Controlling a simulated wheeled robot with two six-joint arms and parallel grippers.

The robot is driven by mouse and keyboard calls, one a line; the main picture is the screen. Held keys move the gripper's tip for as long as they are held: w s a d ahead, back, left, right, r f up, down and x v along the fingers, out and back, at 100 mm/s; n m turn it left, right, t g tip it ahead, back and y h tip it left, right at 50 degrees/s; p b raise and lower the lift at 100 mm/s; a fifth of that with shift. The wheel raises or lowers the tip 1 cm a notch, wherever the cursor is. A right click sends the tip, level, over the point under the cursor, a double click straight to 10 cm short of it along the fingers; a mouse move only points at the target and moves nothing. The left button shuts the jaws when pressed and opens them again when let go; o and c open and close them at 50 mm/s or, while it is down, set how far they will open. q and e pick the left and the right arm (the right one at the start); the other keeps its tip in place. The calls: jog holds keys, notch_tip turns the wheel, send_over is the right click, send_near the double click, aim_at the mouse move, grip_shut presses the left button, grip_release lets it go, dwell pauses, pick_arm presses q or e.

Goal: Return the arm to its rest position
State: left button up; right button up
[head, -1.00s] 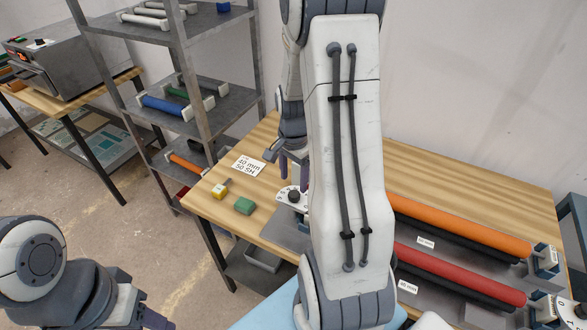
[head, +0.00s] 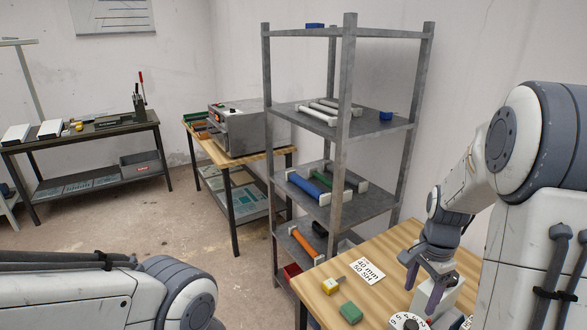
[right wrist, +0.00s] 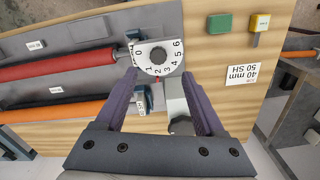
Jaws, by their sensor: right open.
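My right gripper (head: 428,285) points down over the wooden table (head: 385,245) at the lower right of the head view. In the right wrist view its two purple fingers (right wrist: 160,92) are spread apart with nothing held. The white numbered dial (right wrist: 157,58) shows just beyond the fingertips, between them, and its edge shows in the head view (head: 408,322). I cannot tell whether the fingers touch anything. My left arm crosses the lower left of the head view; its gripper is out of frame.
A grey metal shelf (head: 350,125) with rollers stands behind the table. Green (head: 351,313) and yellow (head: 330,286) blocks and a "40 mm 50 SH" card (head: 368,271) lie on the table. Red (right wrist: 60,66) and orange (right wrist: 60,110) rollers lie beside the dial. Floor at left is open.

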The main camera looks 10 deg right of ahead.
jog(key=s+a+r+n, duration=0.25)
jog(key=a+n, duration=0.75)
jog(key=a, duration=0.8)
jog(key=s+a+r+n+y, duration=0.1)
jog(key=s+a+r+n, duration=0.1)
jog(key=s+a+n, duration=1)
jog(key=shift+s+n+b, duration=0.45)
jog(key=shift+s+n, duration=0.25)
jog(key=shift+s, duration=0.2)
